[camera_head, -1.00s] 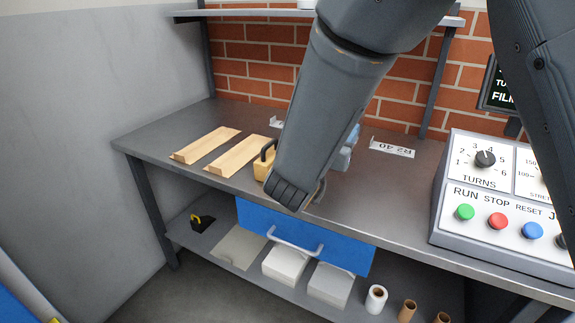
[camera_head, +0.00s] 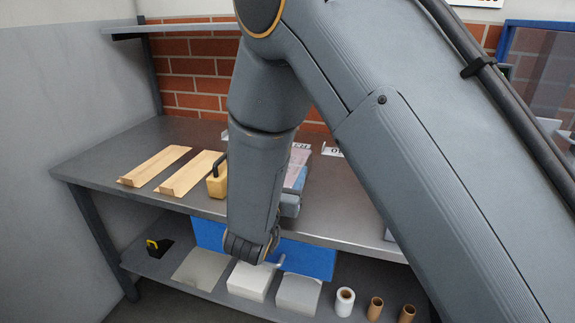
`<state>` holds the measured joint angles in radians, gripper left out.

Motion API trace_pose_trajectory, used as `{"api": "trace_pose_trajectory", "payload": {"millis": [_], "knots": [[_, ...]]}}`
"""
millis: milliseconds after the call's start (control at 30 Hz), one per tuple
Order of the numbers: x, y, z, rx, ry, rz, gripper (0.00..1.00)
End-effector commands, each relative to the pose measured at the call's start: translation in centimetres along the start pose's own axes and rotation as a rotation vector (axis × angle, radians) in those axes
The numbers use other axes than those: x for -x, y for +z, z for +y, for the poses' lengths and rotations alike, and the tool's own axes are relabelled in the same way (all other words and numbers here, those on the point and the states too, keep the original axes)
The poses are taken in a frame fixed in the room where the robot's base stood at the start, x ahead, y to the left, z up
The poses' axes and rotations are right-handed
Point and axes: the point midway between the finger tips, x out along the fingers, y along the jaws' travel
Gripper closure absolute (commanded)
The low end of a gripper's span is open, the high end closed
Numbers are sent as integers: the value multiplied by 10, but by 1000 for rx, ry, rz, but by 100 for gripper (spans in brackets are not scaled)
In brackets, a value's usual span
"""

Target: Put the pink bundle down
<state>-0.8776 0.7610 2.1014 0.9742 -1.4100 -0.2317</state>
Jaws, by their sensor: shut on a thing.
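A pink, flat-topped item (camera_head: 298,166), which looks like the pink bundle, shows only in part behind my forearm, over the bench top. A blue-grey block (camera_head: 290,203) shows just below and in front of it. I cannot tell whether they touch or whether the pink item rests on anything. My forearm hangs down in front of the bench, with its wrist joint low by the blue drawer. My gripper is hidden behind the arm, so its fingers and their hold on the bundle do not show.
Two pale wooden troughs (camera_head: 155,166) (camera_head: 190,174) and a yellow block with a black handle (camera_head: 217,184) occupy the bench's left. White label signs (camera_head: 331,150) stand behind. Below are a blue drawer (camera_head: 309,260) and a shelf with white stacks (camera_head: 249,281) and rolls (camera_head: 345,301).

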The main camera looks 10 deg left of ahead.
Motion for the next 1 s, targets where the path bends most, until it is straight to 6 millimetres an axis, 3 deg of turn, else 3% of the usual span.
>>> {"api": "trace_pose_trajectory", "payload": {"millis": [333,367,467,833,1000], "knots": [[0,0,-1,-3,0,5,100],[0,2,0,-1,0,1,45],[0,1,0,-1,0,1,28],[0,-2,0,-2,0,1,28],[23,-1,-1,-1,-4,0,28]]}}
